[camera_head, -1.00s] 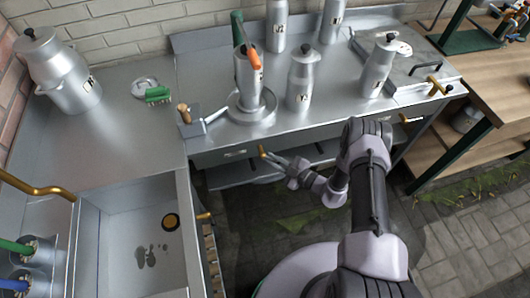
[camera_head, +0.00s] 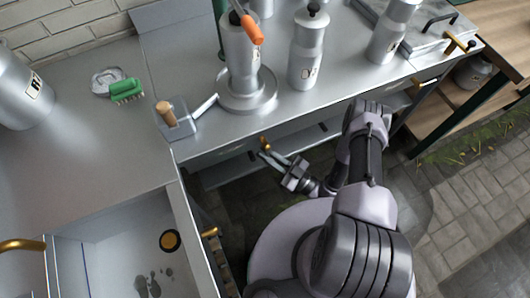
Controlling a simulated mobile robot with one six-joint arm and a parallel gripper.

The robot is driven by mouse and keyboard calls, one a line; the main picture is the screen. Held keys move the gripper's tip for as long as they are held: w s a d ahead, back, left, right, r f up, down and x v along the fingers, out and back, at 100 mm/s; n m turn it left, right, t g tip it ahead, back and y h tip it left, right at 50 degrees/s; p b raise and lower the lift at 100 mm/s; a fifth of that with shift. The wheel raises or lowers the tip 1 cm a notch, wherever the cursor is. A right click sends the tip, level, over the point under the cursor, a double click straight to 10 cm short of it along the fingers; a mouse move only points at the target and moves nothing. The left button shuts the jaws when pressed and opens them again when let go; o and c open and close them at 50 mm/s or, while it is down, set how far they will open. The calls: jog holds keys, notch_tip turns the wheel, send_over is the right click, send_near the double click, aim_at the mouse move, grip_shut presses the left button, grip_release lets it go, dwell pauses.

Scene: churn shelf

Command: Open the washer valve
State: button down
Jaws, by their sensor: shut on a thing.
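A small brass lever (camera_head: 264,143) sticks out from the counter's front edge, below a round metal base (camera_head: 246,94) that looks like the washer. A metal churn (camera_head: 240,58) stands on that base. The lever is likely the washer valve, though no label shows. My gripper (camera_head: 268,154) is at the lever, low in front of the counter, with its fingers shut on it. The fingertips are small in the picture and their exact hold is hard to see.
A metal churn (camera_head: 306,50) stands behind the counter edge. Paved floor (camera_head: 455,200) is open at right.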

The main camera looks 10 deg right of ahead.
jog(key=shift+s+a+m, duration=0.1)
jog(key=shift+a+m, duration=0.05)
jog(key=shift+m, duration=0.15)
jog(key=c, duration=1.8)
grip_release()
jog(key=shift+o, duration=0.2)
jog(key=v, duration=1.7)
jog(key=shift+s+f+p, duration=0.15)
jog(key=shift+f+p, duration=0.15)
jog(key=shift+p, duration=0.05)
